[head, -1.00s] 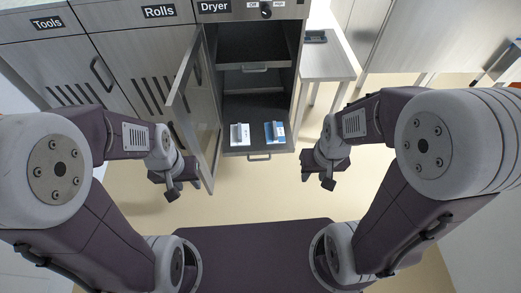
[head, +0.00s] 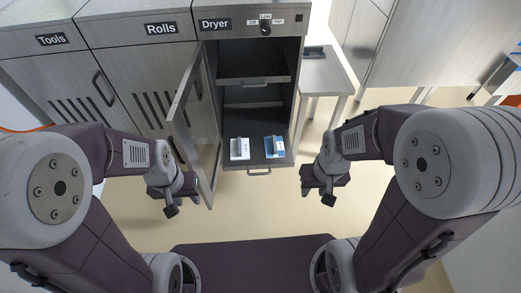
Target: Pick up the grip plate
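Two small plates with raised grey grips lie on the dryer's lower pulled-out shelf (head: 243,163) in the head view. One is a white plate (head: 238,155); the other is a blue plate (head: 275,154) to its right. A dark, flat object (head: 314,53) lies on the side table; its details are too small to make out. I cannot tell from the picture which of these is the grip plate. My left gripper (head: 186,199) is open and empty, left of the shelf by the dryer door. My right gripper (head: 316,190) is open and empty, right of the shelf, apart from both plates.
The dryer (head: 263,24) stands open, its glass door (head: 188,113) swung out to the left near my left gripper. An upper shelf (head: 252,79) is above the plates. A small side table (head: 326,78) stands right of the dryer. The floor in front is clear.

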